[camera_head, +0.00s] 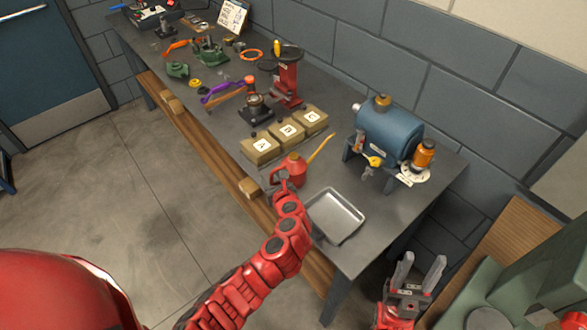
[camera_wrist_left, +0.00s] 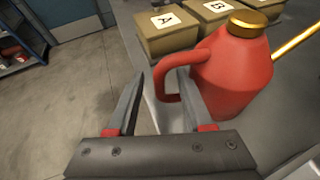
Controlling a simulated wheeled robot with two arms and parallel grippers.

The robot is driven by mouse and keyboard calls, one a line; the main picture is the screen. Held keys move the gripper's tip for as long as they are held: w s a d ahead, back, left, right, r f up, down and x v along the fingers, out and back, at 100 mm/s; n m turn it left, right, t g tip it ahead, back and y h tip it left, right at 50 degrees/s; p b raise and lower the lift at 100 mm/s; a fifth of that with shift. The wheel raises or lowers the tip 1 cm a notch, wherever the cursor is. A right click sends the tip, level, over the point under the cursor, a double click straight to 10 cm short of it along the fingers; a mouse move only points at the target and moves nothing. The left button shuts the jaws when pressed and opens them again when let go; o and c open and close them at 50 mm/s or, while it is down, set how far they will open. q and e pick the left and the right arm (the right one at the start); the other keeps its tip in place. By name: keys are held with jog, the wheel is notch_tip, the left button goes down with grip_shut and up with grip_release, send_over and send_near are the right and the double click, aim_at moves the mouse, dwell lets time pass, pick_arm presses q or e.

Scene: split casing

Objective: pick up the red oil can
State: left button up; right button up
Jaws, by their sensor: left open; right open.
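The red oil can (camera_head: 295,169) stands upright near the front edge of the workbench, with a brass cap and a long brass spout pointing away to the right. It also fills the upper right of the left wrist view (camera_wrist_left: 232,75). My left gripper (camera_head: 279,184) is at the can's handle side. In the left wrist view its two fingers (camera_wrist_left: 160,90) are apart, with the can's loop handle (camera_wrist_left: 163,84) showing between and just beyond them; contact cannot be told. My right gripper (camera_head: 419,272) is open and empty, low beyond the bench's right end.
Lettered boxes (camera_head: 286,134) stand just behind the can. A metal tray (camera_head: 335,215) lies to its right, close to my left arm. A blue machine (camera_head: 388,130) and an orange bottle (camera_head: 424,154) stand farther right. Tools and a red press (camera_head: 288,80) occupy the far bench.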

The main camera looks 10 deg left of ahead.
pick_arm(q)
grip_shut()
jog(key=shift+r, duration=0.1)
dwell(1.2)
